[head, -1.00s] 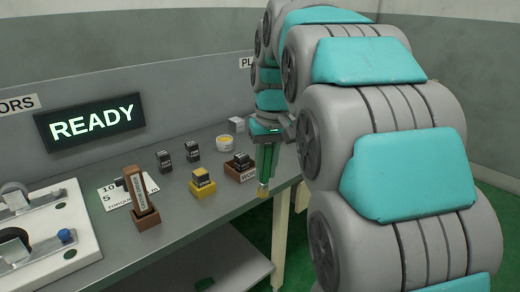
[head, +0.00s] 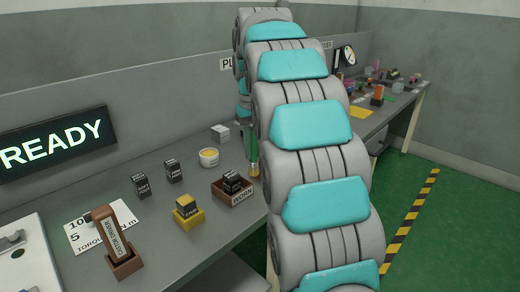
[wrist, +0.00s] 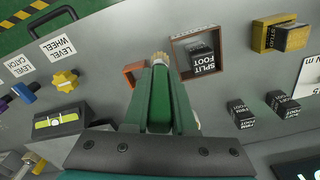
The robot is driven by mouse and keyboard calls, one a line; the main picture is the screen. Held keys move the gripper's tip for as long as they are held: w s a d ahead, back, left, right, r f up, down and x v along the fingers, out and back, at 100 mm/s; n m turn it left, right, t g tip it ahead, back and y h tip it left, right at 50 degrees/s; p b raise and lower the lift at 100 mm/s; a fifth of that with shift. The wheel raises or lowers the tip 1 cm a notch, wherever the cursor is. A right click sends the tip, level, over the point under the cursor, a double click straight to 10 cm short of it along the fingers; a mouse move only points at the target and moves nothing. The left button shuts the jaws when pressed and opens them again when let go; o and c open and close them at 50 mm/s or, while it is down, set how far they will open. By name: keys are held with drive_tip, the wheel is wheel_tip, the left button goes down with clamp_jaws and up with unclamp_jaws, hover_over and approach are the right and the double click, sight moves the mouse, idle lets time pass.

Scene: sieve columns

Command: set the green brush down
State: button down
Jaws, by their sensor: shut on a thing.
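The green brush (wrist: 160,105) is in my gripper (wrist: 163,90), which is shut on it. Its green handle runs between the fingers and its tan bristle tip (wrist: 160,59) points away from the wrist. In the head view, the green brush (head: 253,147) hangs bristles down beside the right end of the brown WORN tray (head: 242,199). My arm hides most of the gripper there. I cannot tell whether the bristles touch the bench.
The WORN tray holds a black block (head: 232,181). A yellow-topped tub (head: 209,157), a white block (head: 220,132), black blocks, a yellow stand (head: 188,217) and a brown torque driver stand (head: 123,264) are on the bench. In the wrist view, an orange-brown object (wrist: 132,73) is close to the brush.

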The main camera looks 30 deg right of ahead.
drive_tip(key=shift+w+d+f+p, duration=0.55)
drive_tip(key=shift+w+d+f, duration=1.55)
drive_tip(key=shift+w, duration=0.2)
drive_tip(key=shift+f, duration=0.1)
drive_tip(key=c, duration=0.7)
unclamp_jaws()
drive_tip(key=shift+c, duration=0.2)
